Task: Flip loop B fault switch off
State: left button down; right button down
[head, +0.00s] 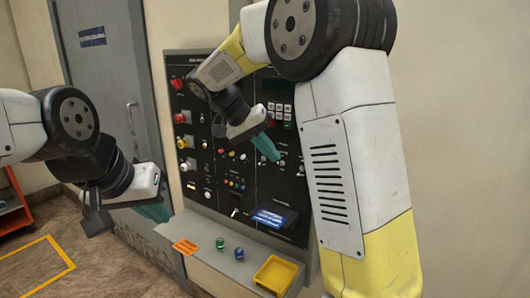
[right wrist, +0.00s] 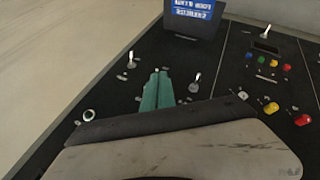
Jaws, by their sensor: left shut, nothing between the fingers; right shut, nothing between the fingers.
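The black control panel (head: 222,172) stands upright on the wall and carries several small toggle switches. In the right wrist view, one silver toggle switch (right wrist: 130,61) stands left of my right gripper (right wrist: 157,90) and another toggle switch (right wrist: 194,84) stands to its right. The labels are too small to read, so I cannot tell which is the loop B fault switch. My right gripper's teal fingers are shut and empty, close to the panel face between these toggles; contact cannot be told. My left gripper (head: 154,211) is shut and empty, low in front of the door, away from the panel.
A grey shelf (head: 222,262) below the panel holds a yellow tray (head: 275,274), an orange card (head: 185,246) and two small knobs. A blue-labelled box (head: 272,217) juts from the lower panel. My right arm hides the panel's right side.

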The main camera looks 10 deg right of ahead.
jog(key=shift+s+a+f+t+h, duration=0.1)
jog(key=shift+s+t+h, duration=0.05)
jog(key=shift+t+h, duration=0.15)
jog(key=shift+s+a+f+m+t+h, duration=0.3)
jog(key=shift+f+t+h, duration=0.1)
jog(key=shift+t+h, duration=0.35)
jog(key=shift+s+a+f+m+t+h, duration=0.1)
jog(key=shift+s+f+m+t+h, duration=0.15)
jog(key=shift+t+h, duration=0.35)
jog(key=shift+a+f+m+t+h, duration=0.15)
jog(key=shift+f+t+h, duration=0.25)
jog(key=shift+h, duration=0.25)
jog(key=shift+d+r, duration=0.1)
jog(key=shift+d, duration=0.05)
jog(key=shift+w, duration=0.1)
jog(key=shift+w+d+r, duration=0.4)
jog(key=shift+w+d, duration=0.05)
jog(key=shift+w, duration=0.05)
jog(key=shift+a, duration=0.15)
